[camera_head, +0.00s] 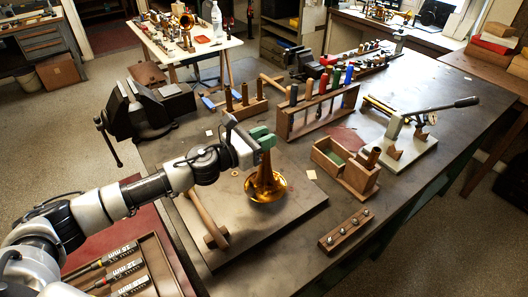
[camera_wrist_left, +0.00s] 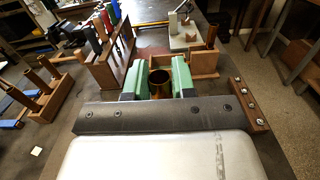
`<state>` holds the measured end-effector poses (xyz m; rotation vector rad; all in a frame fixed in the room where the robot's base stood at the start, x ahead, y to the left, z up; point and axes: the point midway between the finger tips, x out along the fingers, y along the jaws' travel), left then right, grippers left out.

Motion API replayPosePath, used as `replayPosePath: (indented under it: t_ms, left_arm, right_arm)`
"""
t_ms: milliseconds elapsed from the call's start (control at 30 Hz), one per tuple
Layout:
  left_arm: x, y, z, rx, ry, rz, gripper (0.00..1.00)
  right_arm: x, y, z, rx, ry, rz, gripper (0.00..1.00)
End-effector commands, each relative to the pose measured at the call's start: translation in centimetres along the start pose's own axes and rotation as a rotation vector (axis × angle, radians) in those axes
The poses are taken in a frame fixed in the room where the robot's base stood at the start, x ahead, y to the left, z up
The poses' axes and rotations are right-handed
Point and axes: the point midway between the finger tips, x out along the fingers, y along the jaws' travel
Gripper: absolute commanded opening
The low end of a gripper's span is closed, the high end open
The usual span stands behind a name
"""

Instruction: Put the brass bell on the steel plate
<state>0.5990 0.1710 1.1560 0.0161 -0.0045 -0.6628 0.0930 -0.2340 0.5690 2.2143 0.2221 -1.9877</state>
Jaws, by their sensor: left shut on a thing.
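The brass bell (camera_head: 266,187) is upright with its flared mouth down, over the steel plate (camera_head: 285,222), a flat slab on the bench. I cannot tell whether its rim touches the plate. My left gripper (camera_head: 263,141) is shut on the bell's narrow upper tube, with green finger pads on both sides. In the left wrist view the tube's open end (camera_wrist_left: 160,79) shows between the green pads (camera_wrist_left: 158,84); the gripper body hides the flare and the plate there. My right gripper is not in view.
A wooden mallet (camera_head: 206,222) lies at the plate's left side. A small-ball rack (camera_head: 345,230) lies right of the plate. Behind stand a wooden box (camera_head: 345,168), a tool rack (camera_head: 318,112) and a vise (camera_head: 140,112). A drawer of labelled tools (camera_head: 120,270) is front left.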

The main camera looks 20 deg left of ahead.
Motion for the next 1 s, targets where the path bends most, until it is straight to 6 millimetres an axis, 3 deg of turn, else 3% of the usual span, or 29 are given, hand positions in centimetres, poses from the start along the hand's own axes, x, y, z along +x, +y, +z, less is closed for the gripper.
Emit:
replayPosePath:
  t_ms: [133,300,467,700,733,867,1000]
  left_arm:
    - [-0.1,-0.1,-1.7,-0.005,0.0,0.0,0.0]
    - [-0.1,-0.1,-3.8,-0.004,-0.001,0.0,0.0]
    - [-0.1,0.0,-4.0,0.002,-0.001,0.0,0.0]
    - [-0.1,0.0,-4.4,0.001,-0.001,0.0,0.0]
    - [-0.1,0.0,-4.3,0.001,0.0,0.0,0.28]
    - [-0.1,0.0,-4.3,0.0,0.001,0.0,0.48]
    - [-0.1,-0.1,-4.3,0.0,0.001,0.0,0.5]
  right_arm:
    - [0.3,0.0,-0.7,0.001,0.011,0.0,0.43]
    - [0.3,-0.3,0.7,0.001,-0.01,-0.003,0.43]
    - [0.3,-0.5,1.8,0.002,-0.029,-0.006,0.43]
    - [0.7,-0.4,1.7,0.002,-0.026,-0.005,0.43]
    - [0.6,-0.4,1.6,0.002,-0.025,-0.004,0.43]
    - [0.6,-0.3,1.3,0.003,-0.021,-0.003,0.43]
    - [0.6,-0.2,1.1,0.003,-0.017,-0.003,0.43]
